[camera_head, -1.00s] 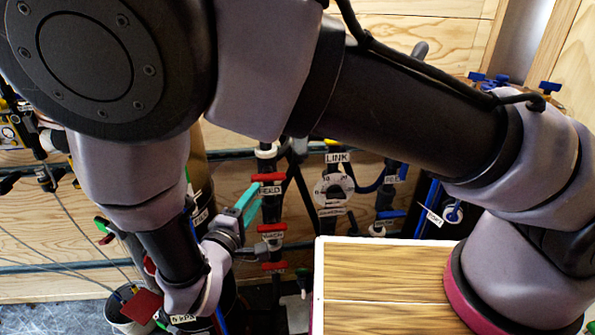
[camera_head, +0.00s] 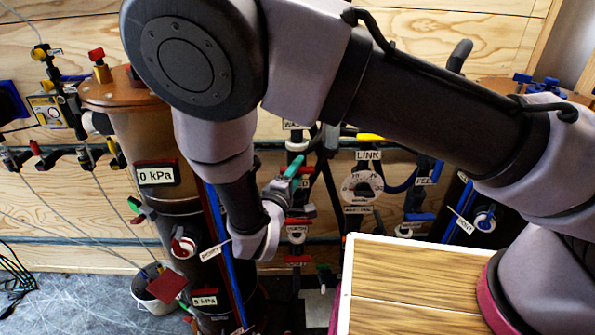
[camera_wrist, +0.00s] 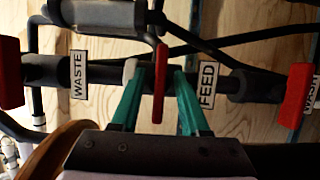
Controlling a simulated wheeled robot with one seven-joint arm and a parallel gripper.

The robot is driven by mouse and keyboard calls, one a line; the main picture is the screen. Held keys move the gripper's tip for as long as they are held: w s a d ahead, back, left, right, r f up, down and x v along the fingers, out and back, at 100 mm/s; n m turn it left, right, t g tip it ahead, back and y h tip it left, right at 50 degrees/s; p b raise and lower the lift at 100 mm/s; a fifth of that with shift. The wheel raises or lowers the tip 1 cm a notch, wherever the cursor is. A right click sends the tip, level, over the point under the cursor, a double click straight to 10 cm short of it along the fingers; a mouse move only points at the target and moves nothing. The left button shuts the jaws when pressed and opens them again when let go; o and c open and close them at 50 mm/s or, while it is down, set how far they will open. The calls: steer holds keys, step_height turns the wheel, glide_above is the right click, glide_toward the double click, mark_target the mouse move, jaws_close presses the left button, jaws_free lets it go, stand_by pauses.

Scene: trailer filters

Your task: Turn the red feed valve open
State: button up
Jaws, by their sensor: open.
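A dark pipe runs across the wrist view, with a red valve handle (camera_wrist: 160,82) between the WASTE label (camera_wrist: 78,74) and the FEED label (camera_wrist: 208,85). The handle's long side lies across the pipe in this view. My gripper (camera_wrist: 158,72) is open, one teal finger on each side of this handle. I cannot tell whether either finger touches it. In the head view my gripper (camera_head: 294,168) is at the upright valve pipe, by the partly covered FEED label (camera_head: 303,183). It hides most of that handle there.
Other red handles flank it in the wrist view, at left (camera_wrist: 10,72) and at right (camera_wrist: 297,95) by the WASH label. A LINK dial (camera_head: 362,187) is to the right of my gripper. A tall column (camera_head: 150,140) stands left, and a wood-topped box (camera_head: 400,290) is at front right.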

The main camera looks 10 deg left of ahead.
jaws_close()
stand_by(0.3)
steer(key=n+t, duration=0.1)
steer(key=n, duration=0.4)
steer(key=shift+t, duration=0.4)
steer(key=n+y, duration=0.1)
steer(key=n, duration=0.1)
steer(key=n+t+y, duration=0.1)
steer(key=n, duration=0.2)
steer(key=shift+t, duration=0.3)
steer(key=n+y, duration=0.1)
steer(key=n, duration=0.2)
steer(key=n+t+y, duration=0.1)
steer(key=n, duration=0.2)
steer(key=shift+y, duration=0.4)
steer(key=shift+n+y, duration=0.75)
steer(key=shift+n, duration=0.8)
steer(key=shift+n+y, duration=0.75)
steer(key=shift+n, duration=1.1)
